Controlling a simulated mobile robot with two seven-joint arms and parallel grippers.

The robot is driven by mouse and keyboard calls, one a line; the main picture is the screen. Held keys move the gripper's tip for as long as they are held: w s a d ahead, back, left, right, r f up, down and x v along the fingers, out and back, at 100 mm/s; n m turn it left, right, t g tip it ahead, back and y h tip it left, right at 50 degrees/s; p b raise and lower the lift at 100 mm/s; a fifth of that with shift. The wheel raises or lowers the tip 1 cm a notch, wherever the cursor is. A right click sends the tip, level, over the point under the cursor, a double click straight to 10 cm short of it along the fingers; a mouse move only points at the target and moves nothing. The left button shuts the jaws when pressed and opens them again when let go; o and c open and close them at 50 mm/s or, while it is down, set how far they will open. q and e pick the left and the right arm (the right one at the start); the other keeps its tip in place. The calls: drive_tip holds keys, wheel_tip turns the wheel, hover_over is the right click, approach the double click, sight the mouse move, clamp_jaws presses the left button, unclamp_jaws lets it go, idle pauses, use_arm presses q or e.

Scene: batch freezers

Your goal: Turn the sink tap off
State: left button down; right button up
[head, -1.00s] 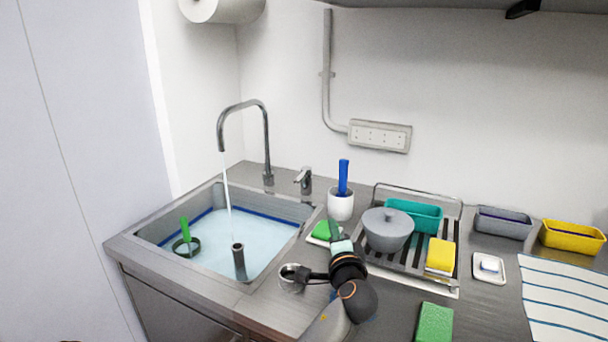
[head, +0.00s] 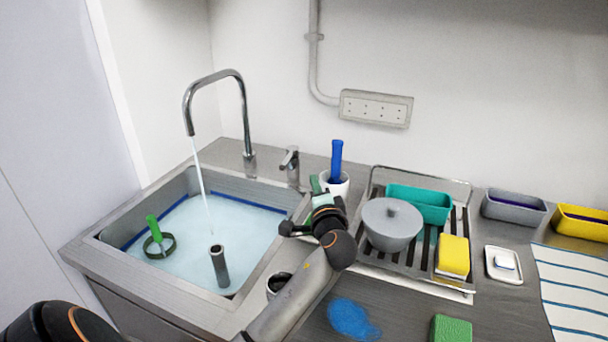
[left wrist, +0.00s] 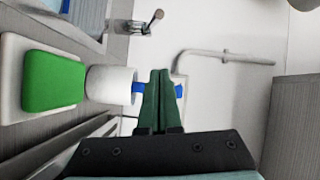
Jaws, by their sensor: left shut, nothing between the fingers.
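The tap's tall curved spout (head: 240,105) stands at the back of the sink, and a thin stream of water (head: 202,180) falls from it into the basin. The tap's separate lever (head: 290,160) stands to its right on the counter; it also shows near the top of the left wrist view (left wrist: 143,25). My left gripper (head: 316,182) is shut and empty. It is in front of and to the right of the lever, apart from it, near the white cup (head: 338,186). Its green fingers (left wrist: 160,78) overlap the cup's blue-handled tool in the wrist view. My right gripper is not in view.
The sink (head: 165,290) holds water, a grey standpipe (head: 219,266) and a green-handled ring (head: 155,232). A drying rack (head: 460,291) with a grey lidded pot (head: 391,228) stands to the right. A green sponge (left wrist: 52,82) lies on a dish beside the cup.

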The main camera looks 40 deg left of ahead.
sight(288, 158)
use_arm(q)
drive_tip(key=w+a+f+p, duration=0.1)
drive_tip(key=w+a, duration=0.2)
drive_tip(key=a, duration=0.7)
drive_tip(key=shift+w+p, duration=0.3)
drive_tip(key=shift+p, duration=0.05)
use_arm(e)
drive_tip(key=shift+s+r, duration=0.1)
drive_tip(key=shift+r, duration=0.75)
use_arm(q)
drive_tip(key=shift+f, duration=0.1)
drive_tip(key=s+a, duration=0.1)
drive_tip(key=a, duration=0.1)
drive_tip(key=s+a, duration=0.1)
drive_tip(key=shift+s+a, duration=0.4)
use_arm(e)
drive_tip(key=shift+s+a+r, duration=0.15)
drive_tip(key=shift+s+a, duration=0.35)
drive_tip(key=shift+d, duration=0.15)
